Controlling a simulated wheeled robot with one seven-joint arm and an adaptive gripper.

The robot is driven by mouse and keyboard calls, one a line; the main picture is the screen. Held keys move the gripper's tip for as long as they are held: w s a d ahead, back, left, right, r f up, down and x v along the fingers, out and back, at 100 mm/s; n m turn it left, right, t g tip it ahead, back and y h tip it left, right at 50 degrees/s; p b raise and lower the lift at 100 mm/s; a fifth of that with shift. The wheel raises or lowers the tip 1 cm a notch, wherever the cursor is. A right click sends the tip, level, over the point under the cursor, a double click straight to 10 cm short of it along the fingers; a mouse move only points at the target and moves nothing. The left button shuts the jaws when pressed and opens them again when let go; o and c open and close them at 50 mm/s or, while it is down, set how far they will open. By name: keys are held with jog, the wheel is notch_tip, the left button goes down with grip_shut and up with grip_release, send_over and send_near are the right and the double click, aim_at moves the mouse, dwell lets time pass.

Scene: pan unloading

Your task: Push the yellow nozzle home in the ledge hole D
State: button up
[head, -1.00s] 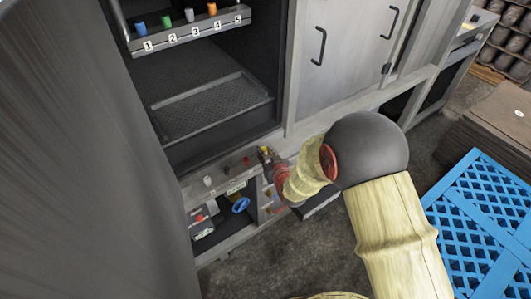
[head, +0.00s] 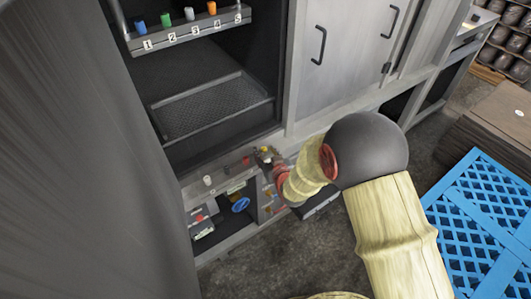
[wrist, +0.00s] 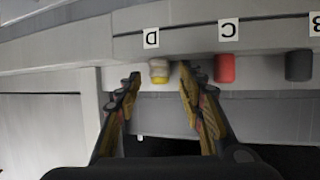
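My gripper (wrist: 160,75) is open, one finger on each side of the nozzle with a gap on both sides.
A red nozzle (wrist: 226,68) at label C and a dark grey one (wrist: 298,66) near B stand beside it on the ledge. A pale nozzle (head: 207,180) is farther left. Above is an upper rail (head: 190,33) with several coloured nozzles, numbered.

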jog(key=v, duration=1.2)
